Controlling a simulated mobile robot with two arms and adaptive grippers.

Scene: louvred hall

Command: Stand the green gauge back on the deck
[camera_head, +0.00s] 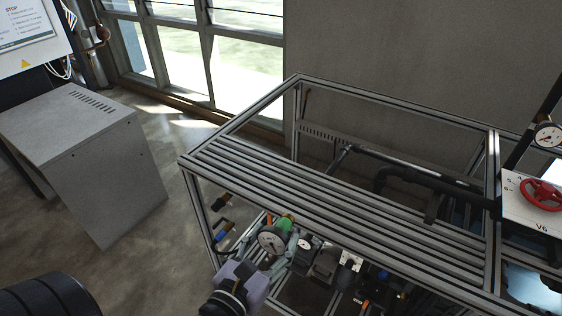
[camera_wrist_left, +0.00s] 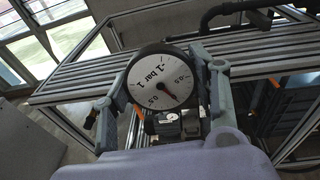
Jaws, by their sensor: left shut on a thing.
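The gauge (camera_head: 271,241) has a round white dial in a dark rim, and a green part shows behind it in the head view. My left gripper (camera_head: 276,247) is shut on the gauge at the deck's near edge. In the left wrist view the gauge (camera_wrist_left: 160,80) sits between the two fingers of my left gripper (camera_wrist_left: 160,88), its dial facing the camera and its lettering upside down. The deck (camera_head: 340,190) is a slatted top of grey metal profiles. It also shows behind the gauge in the wrist view (camera_wrist_left: 262,62). My right gripper is not in view.
A second small gauge (camera_head: 305,244) and several fittings (camera_head: 350,262) sit just below the deck's near edge. Dark pipes (camera_head: 410,175) run behind the deck. A panel with a red handwheel (camera_head: 541,194) stands at right. The middle slats are bare.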

